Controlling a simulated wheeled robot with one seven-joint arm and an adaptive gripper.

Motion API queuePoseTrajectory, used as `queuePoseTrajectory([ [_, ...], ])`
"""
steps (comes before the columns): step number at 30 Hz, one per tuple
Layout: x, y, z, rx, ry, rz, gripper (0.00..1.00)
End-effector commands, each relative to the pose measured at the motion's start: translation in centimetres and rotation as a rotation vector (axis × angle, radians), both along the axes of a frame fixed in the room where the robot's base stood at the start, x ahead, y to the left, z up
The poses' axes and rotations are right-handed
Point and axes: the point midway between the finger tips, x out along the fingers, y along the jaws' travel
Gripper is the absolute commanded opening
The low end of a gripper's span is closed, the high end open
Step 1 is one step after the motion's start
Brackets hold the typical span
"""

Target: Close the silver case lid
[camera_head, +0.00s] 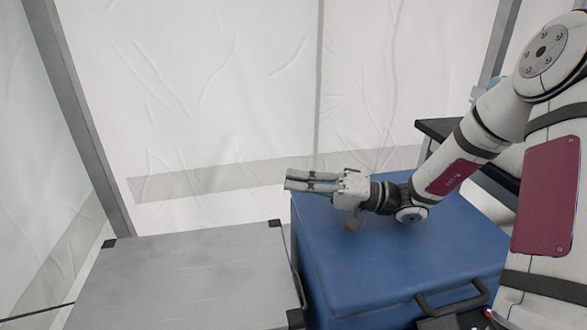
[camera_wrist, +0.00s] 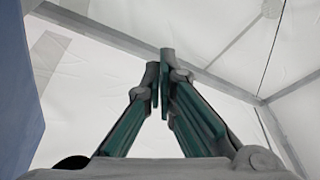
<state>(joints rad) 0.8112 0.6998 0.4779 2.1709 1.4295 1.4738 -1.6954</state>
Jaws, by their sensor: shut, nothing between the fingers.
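The silver case (camera_head: 185,280) is at the lower left of the head view, a flat grey top with black corner pieces. Its top looks level; its front is cut off by the frame, and I cannot tell whether the lid is fully seated. My gripper (camera_head: 290,180) is above the far left part of a blue box, pointing left, beyond the silver case's far right corner. It is shut and empty, apart from the silver case. In the wrist view my gripper's fingers (camera_wrist: 160,80) come together at the tips, with tent fabric behind; the silver case is not seen there.
The blue box (camera_head: 345,270) with a dark handle (camera_head: 452,300) stands close against the right side of the silver case. A dark-edged table (camera_head: 435,128) is behind it at the right. White tent walls (camera_head: 220,90) and grey poles (camera_head: 75,110) enclose the back and left.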

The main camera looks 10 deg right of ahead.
Motion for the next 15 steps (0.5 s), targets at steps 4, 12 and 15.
queuePoseTrajectory([
  [4, -0.9, 0.0, -0.5, 0.000, 0.001, 0.000, 0.00],
  [12, -1.4, 0.0, -0.7, 0.000, -0.001, 0.000, 0.00],
  [15, -1.4, 0.0, -0.7, 0.000, -0.001, 0.000, 0.00],
])
